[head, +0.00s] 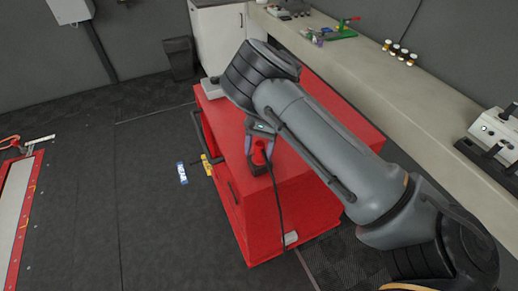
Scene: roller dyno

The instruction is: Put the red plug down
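The red plug (259,153) is in the head view over the red cart, with its dark lower part at the bottom. A black cable (277,205) runs down from it past the cart's side. My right gripper (261,148) points down with its fingers on either side of the plug, and looks shut on it. Whether the plug touches the cart top cannot be told from this angle. My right arm hides much of the cart top. My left gripper is not in view.
The red cart (318,210) stands in the middle, with a dark handle on its left side. A yellow tool (207,165) and a blue-white item (182,173) are left of it. A long bench (365,75) with small bottles (400,53) runs along the wall. Open floor lies left.

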